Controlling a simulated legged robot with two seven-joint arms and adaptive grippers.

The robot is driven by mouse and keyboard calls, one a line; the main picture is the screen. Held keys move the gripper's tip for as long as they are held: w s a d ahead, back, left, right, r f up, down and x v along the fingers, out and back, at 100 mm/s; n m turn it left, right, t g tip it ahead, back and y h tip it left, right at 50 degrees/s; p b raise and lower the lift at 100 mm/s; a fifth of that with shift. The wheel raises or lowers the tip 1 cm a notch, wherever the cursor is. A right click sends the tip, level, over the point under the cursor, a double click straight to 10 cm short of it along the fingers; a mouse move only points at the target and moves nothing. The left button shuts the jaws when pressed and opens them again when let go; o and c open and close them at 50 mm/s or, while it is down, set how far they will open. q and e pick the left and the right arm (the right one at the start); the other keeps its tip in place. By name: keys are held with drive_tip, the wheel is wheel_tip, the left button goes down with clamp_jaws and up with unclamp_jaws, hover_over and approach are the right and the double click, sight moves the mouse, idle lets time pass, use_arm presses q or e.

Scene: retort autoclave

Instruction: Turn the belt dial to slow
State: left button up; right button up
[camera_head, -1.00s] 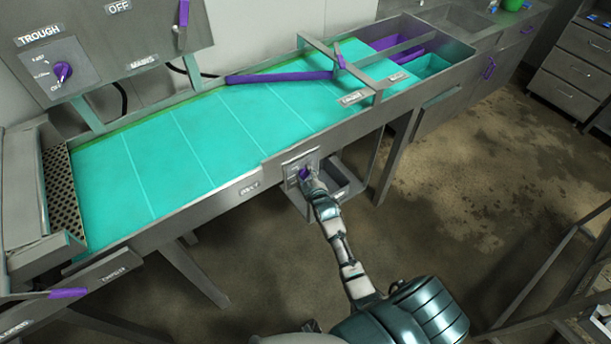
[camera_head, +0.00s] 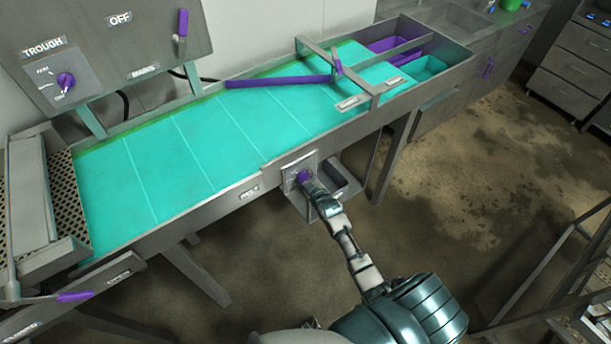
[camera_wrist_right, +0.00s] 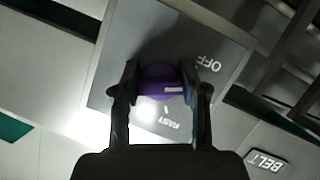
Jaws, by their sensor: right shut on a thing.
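The belt dial (camera_head: 303,176) is a purple knob on a small grey panel at the conveyor's front side. In the right wrist view the knob (camera_wrist_right: 158,82) has a white mark pointing to the right, between the OFF label (camera_wrist_right: 214,65) at upper right and the FAST label (camera_wrist_right: 178,131) below. No slow label can be read. My right gripper (camera_wrist_right: 160,80) is shut on the knob, one finger on each side. In the head view my right gripper (camera_head: 307,183) reaches the panel from below right. My left gripper is not in view.
The BELT plate (camera_wrist_right: 268,163) is beside the dial panel. The turquoise conveyor belt (camera_head: 200,140) lies behind it, with a purple diverter bar (camera_head: 275,79) across it. A trough dial (camera_head: 66,80) is at upper left. A purple-handled lever (camera_head: 75,297) stands at lower left. An open tray (camera_head: 350,184) is right of the panel.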

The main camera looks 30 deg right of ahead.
drive_tip(key=shift+m+y+p, duration=0.35)
drive_tip(key=shift+m+y, duration=0.25)
drive_tip(key=shift+m, duration=0.3)
drive_tip(key=shift+m+g+y, duration=0.3)
drive_tip(key=shift+m+y, duration=0.2)
drive_tip(key=shift+m, duration=0.1)
drive_tip(key=shift+m+y+b, duration=0.3)
drive_tip(key=shift+m+b, duration=0.1)
drive_tip(key=shift+b, duration=0.05)
drive_tip(key=shift+r, duration=0.1)
drive_tip(key=o, duration=1.2)
drive_tip(key=shift+c, duration=0.2)
